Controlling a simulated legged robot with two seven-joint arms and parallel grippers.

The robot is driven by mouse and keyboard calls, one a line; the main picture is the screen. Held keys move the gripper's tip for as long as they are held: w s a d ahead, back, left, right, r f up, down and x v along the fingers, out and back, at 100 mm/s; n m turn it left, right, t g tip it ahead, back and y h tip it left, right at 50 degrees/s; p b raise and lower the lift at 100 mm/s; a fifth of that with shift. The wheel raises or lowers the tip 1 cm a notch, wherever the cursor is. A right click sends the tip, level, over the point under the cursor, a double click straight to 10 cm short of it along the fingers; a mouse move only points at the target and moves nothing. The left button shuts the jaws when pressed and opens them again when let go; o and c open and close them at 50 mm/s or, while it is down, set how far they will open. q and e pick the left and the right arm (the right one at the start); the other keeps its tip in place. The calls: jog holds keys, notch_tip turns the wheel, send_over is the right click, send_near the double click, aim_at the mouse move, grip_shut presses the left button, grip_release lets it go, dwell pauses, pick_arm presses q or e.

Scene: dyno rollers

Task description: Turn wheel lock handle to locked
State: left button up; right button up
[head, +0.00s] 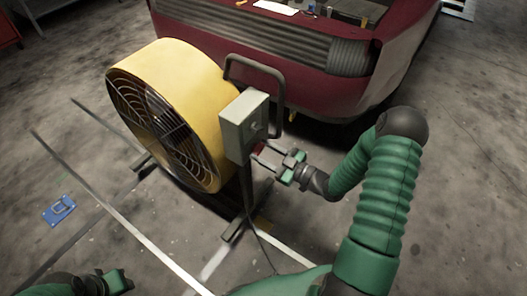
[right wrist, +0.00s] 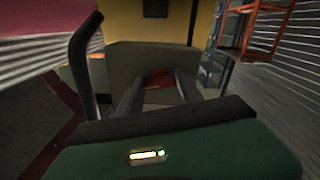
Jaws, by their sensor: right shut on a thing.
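A small red part (head: 259,149) shows at the lower side of a grey box (head: 240,125) mounted beside the big yellow drum fan (head: 190,90). I cannot tell from its look whether it is the wheel lock handle. My right gripper (head: 262,155) reaches in from the right, with its fingertips at the red part. In the right wrist view, the two dark fingers of my right gripper (right wrist: 158,88) point at the grey box (right wrist: 120,62), with the red part (right wrist: 160,78) between them, partly hidden. My left gripper (head: 118,281) is low at the bottom left, away from the fan; its jaws are unclear.
A bent dark tube handle (head: 255,62) rises behind the grey box. A dark red car (head: 340,85) stands behind the fan. A cable hangs to the floor by the fan's stand. A blue object (head: 60,210) lies at the left. The floor at right is clear.

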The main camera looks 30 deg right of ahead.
jog(key=c, duration=0.4)
jog(key=m+p, duration=0.2)
jog(key=p, duration=0.1)
jog(key=shift+r, duration=0.3)
jog(key=shift+f+m, duration=0.35)
jog(key=shift+m, duration=0.45)
jog(key=o, duration=1.4)
jog(key=shift+d, duration=0.1)
jog(key=p+v, duration=0.3)
jog(key=v, duration=1.4)
jog(key=shift+f, duration=0.15)
